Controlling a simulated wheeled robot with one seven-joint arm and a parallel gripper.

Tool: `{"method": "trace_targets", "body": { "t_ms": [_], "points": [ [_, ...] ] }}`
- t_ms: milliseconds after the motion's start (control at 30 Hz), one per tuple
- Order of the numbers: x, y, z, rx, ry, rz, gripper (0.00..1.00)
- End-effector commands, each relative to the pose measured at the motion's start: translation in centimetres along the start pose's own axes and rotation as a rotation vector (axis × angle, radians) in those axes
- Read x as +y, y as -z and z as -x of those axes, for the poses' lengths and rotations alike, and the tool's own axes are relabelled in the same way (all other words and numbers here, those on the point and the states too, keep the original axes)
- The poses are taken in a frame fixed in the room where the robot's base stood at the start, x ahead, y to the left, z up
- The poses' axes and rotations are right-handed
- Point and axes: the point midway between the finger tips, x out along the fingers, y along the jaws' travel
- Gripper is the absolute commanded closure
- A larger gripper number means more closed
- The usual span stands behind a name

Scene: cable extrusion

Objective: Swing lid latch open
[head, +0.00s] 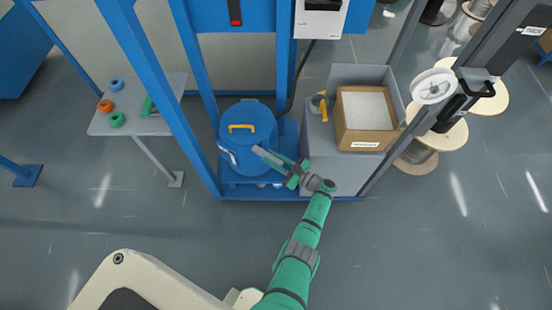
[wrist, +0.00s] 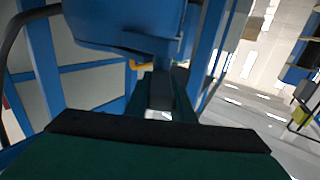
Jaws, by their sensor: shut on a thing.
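A blue drum (head: 262,117) with a lid and a yellow handle (head: 241,128) stands under the blue frame. My gripper (head: 284,165) is at the drum's lower right side. It is shut on a grey bar-shaped piece (head: 266,156), which looks like the lid latch and lies against the drum's edge. In the wrist view my gripper (wrist: 162,85) has the grey latch piece (wrist: 160,95) between its dark fingers, below a blue body. The latch's hinge and how far it is swung cannot be made out. A pale lever (head: 227,155) shows on the drum's left side.
A grey cabinet with an open cardboard box (head: 365,112) stands close to the right of my gripper. A blue frame post (head: 165,90) rises at the left. A small table (head: 150,126) with coloured rings is further left. The floor in front is clear.

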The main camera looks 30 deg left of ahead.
Motion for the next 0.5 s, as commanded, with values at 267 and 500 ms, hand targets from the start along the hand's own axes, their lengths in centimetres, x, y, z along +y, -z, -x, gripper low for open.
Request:
{"method": "trace_targets", "body": {
  "t_ms": [267,500],
  "points": [
    [0.01,0.03,-0.09,0.002,0.061,-0.001,1.00],
    [-0.12,-0.01,-0.18,0.002,0.079,-0.001,1.00]
  ]
}}
